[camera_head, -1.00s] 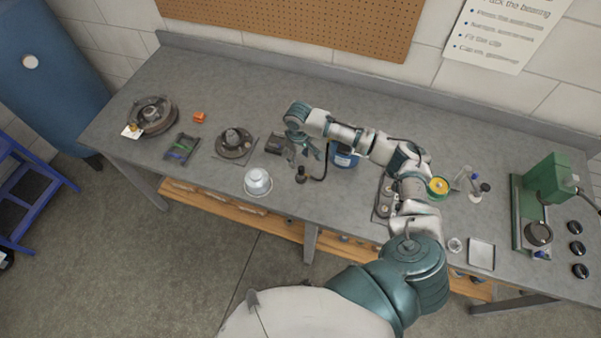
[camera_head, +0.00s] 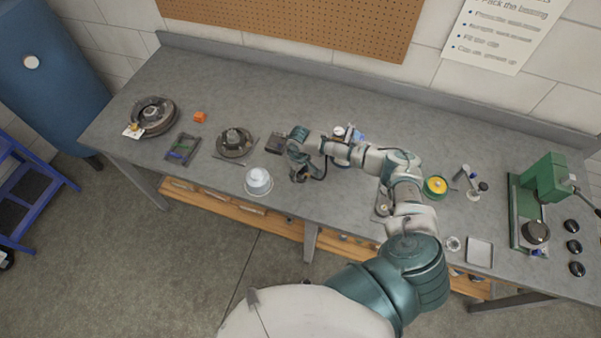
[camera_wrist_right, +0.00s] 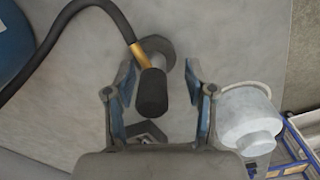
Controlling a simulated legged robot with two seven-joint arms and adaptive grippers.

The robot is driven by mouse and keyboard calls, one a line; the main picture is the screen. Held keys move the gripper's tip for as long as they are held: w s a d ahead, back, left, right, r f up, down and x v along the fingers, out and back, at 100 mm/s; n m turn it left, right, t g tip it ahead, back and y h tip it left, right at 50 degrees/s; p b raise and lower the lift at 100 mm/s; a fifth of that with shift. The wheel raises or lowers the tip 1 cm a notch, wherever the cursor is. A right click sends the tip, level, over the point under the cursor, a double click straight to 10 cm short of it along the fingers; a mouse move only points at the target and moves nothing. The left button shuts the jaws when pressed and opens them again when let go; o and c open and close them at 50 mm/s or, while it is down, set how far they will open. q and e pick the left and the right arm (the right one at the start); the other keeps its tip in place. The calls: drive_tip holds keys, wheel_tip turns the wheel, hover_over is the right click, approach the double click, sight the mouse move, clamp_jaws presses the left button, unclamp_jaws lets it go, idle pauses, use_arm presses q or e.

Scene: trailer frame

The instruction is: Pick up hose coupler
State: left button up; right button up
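The hose coupler is a dark cylinder with a brass collar and a black hose. In the right wrist view the coupler (camera_wrist_right: 152,92) lies between the two spread fingers of my right gripper (camera_wrist_right: 160,78), with a visible gap to each side. A round grey piece shows behind it. In the head view my right gripper (camera_head: 299,174) points down at the front part of the bench and mostly covers the coupler; part of the black hose (camera_head: 325,168) shows beside it. The right gripper is open. My left gripper is not in view.
A white pot (camera_head: 258,182) stands close left of the right gripper, also seen in the wrist view (camera_wrist_right: 248,120). A hub on a plate (camera_head: 234,144) is farther left. The bench (camera_head: 240,85) is clear at the back.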

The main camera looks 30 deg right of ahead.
drive_tip(key=c, duration=0.8)
drive_tip(key=shift+d, duration=0.15)
clamp_jaws()
drive_tip(key=shift+d, duration=0.3)
drive_tip(key=shift+s, duration=0.1)
drive_tip(key=r, duration=0.3)
drive_tip(key=shift+w+a+r, duration=0.15)
drive_tip(key=shift+w+r, duration=0.05)
drive_tip(key=shift+r, duration=0.05)
drive_tip(key=s, duration=0.5)
drive_tip(key=s+d+r+b, duration=0.1)
drive_tip(key=s, duration=0.4)
drive_tip(key=s+d, duration=0.1)
drive_tip(key=s, duration=0.4)
drive_tip(key=shift+s+r, duration=0.1)
drive_tip(key=shift+r, duration=0.05)
drive_tip(key=shift+s+r, duration=0.1)
drive_tip(key=shift+s, duration=0.15)
use_arm(q)
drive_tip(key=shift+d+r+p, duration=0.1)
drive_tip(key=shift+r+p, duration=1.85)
drive_tip(key=shift+p, duration=0.45)
use_arm(e)
drive_tip(key=shift+s+r, duration=0.15)
drive_tip(key=shift+r, duration=1.45)
